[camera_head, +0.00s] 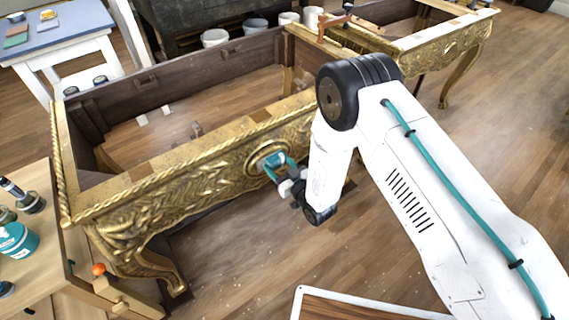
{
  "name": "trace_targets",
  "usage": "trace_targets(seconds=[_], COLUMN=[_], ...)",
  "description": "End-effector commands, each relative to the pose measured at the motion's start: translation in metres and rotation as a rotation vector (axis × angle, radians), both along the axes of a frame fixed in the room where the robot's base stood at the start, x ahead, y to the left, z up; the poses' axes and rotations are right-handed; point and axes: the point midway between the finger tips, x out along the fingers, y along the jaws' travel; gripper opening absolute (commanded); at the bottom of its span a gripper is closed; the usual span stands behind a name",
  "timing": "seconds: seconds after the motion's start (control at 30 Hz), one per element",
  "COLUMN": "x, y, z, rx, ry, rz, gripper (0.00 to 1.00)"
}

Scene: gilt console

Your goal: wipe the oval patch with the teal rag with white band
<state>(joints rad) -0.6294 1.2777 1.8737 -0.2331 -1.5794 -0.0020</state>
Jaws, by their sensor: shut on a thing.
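The oval patch (254,160) is set in the carved front apron of the gilt console (180,182), inside a raised gold rim. The teal rag (272,166) is bunched at the tip of my gripper (284,173), over the right part of the patch. A whitish strip, likely its white band, shows at its edge. My gripper is shut on the rag. The rag seems to touch the patch, but contact is too small to tell for certain. My wrist and the rag hide part of the patch and the carving to the right.
A wooden bench (50,245) with jars and a teal tub (18,240) stands at left. A white-edged board (350,306) is at the bottom. A blue-topped table (55,28) stands behind at left. The wooden floor before the console is mostly clear.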

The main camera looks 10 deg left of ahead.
Motion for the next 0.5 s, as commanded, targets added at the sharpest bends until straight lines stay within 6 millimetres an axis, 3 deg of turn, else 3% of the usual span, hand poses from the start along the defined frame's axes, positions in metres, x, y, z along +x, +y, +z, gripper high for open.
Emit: trace_targets(seconds=[0.5], x=[-0.024], y=[0.025], z=[0.002], rx=[0.003], ry=[-0.004], rz=[0.008], gripper=[0.43])
